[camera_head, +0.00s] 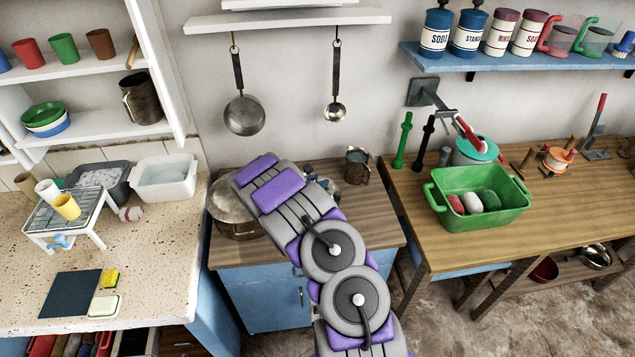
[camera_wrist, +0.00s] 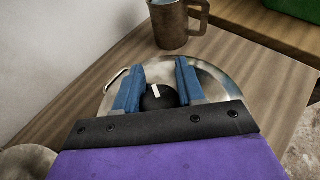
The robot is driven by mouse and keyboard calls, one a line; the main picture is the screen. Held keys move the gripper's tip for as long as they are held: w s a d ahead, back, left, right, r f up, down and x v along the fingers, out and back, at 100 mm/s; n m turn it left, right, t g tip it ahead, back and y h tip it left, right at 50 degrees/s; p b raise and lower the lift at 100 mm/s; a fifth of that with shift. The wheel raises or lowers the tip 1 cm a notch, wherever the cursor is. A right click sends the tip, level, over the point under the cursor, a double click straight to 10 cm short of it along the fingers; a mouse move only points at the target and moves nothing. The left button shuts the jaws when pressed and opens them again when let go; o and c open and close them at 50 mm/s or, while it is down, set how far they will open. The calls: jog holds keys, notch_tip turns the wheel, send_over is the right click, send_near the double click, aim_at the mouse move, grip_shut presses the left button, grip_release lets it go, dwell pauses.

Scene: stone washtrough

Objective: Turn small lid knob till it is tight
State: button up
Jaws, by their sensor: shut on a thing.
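The small lid knob (camera_wrist: 158,97) is black and round with a white mark on top, seen in the wrist view. It sits on a shiny metal lid (camera_wrist: 215,90) that rests on the wooden counter. My gripper (camera_wrist: 158,80) has its two blue fingers on either side of the knob and is shut on it. The knob's lower part is hidden behind the dark edge of my gripper. In the head view my purple and grey arm covers the knob and most of the lid.
A brown metal mug (camera_wrist: 178,22) stands just behind the lid; it also shows in the head view (camera_head: 356,165). A large metal pot (camera_head: 236,205) stands left of my arm. A green basin (camera_head: 480,195) is on the right table. Bare counter (camera_head: 385,225) lies right of my arm.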

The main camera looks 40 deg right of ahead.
jog(key=o, duration=1)
jog(key=shift+c, duration=0.2)
jog(key=p+v, duration=0.2)
jog(key=v, duration=1.5)
jog(key=shift+a, duration=0.2)
